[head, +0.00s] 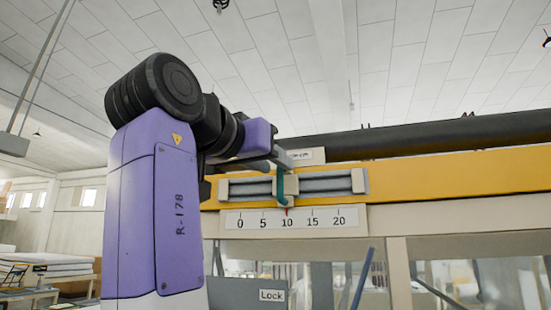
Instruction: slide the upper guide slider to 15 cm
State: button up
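The upper guide slider (288,190) is a pale block on grey rails in a yellow beam. A teal upright handle (281,182) stands at its front. Its red pointer (287,211) is at about the 10 mark of the white scale (290,220), which reads 0 to 20. My gripper (280,160) comes in from the left, with its grey fingers at the top of the teal handle. The fingers overlap in this view, so I cannot tell whether they are closed on the handle or only beside it.
The rails (330,182) are clear on both sides of the slider, with pale end blocks. A dark roller (430,135) runs above the yellow beam (440,175). A grey box labelled Lock (240,293) is below the scale. A small label plate (306,156) sits behind the fingers.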

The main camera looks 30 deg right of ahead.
jog(key=shift+x, duration=0.8)
grip_shut()
dwell(0.9)
